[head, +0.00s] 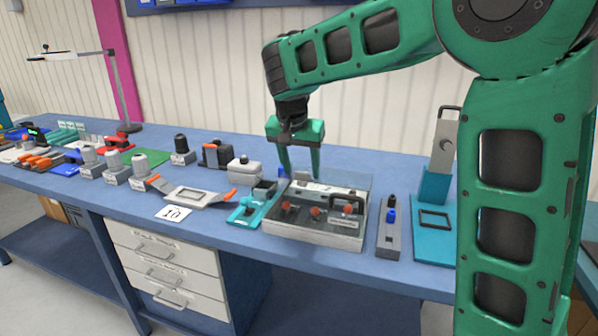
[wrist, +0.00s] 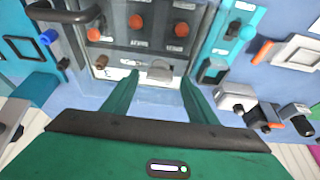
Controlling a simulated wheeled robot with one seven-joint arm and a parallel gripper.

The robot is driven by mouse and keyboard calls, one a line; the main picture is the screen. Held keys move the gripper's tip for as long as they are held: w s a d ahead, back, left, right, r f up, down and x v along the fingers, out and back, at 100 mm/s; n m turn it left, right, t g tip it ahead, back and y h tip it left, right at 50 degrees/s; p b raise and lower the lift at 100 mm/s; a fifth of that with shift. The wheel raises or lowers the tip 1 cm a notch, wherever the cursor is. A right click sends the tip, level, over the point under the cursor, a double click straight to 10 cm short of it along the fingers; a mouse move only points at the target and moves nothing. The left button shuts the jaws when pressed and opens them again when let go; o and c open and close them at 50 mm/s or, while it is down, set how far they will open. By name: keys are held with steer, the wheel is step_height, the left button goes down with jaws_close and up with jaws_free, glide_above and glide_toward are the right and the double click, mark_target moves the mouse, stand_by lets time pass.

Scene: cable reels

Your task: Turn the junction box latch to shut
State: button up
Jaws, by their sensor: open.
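A low grey box (head: 300,231) with red-orange knobs, a dark handle and small labels sits on the blue bench; I take it for the junction box. Its knobbed face (wrist: 135,35) also shows in the wrist view. A small light-grey tab (wrist: 160,70) at its far edge looks like the latch; whether it is turned shut I cannot tell. My gripper (head: 301,174) is open and points down over the box's far edge. In the wrist view my gripper (wrist: 160,78) has one fingertip on either side of the tab, with nothing held; contact is unclear.
A clear pane (head: 358,182) is at the box's back. A teal fixture (head: 253,207) stands close left, a grey strip with a blue part (head: 389,240) close right, and a teal stand (head: 434,220) beyond. Several tools and parts crowd the bench's left.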

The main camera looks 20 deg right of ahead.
steer(key=shift+w+d+f, duration=0.15)
steer(key=shift+w+f, duration=0.05)
steer(key=shift+f, duration=0.35)
steer(key=c, duration=1.1)
steer(key=shift+o, duration=0.2)
